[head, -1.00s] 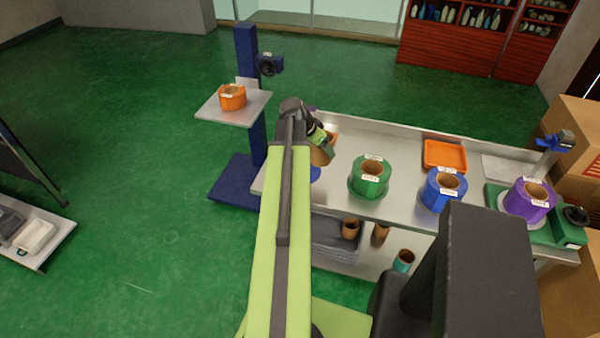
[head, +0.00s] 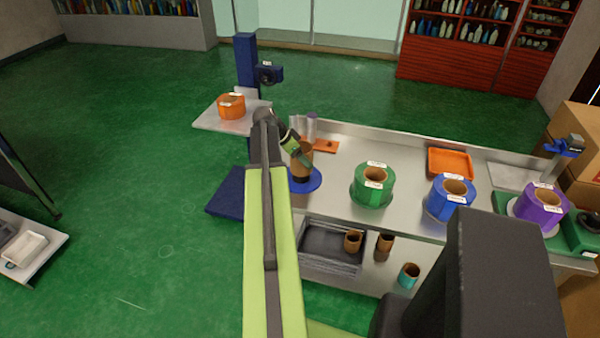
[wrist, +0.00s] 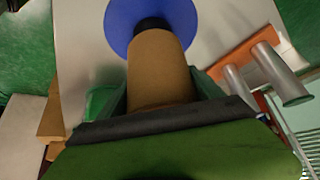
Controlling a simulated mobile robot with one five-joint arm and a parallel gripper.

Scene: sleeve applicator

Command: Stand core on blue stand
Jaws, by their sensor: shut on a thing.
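The core, a brown cardboard tube (head: 303,160), is held in my gripper (head: 298,149) above the blue stand. It stands close to upright. The blue stand is a flat round disc (head: 311,185) at the left end of the steel table. In the wrist view, the core (wrist: 158,65) sits between the dark green fingers, and its far end lines up with the black hub on the blue disc (wrist: 120,20). The hub's upper part is hidden by the core, so I cannot tell whether the core is around it or just above it.
An orange block with grey posts (head: 325,145) stands just behind the blue stand. A green roll (head: 372,186), a blue roll (head: 450,198) and a purple roll (head: 541,205) stand to the right. An orange roll (head: 231,106) sits on a lift platform at left.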

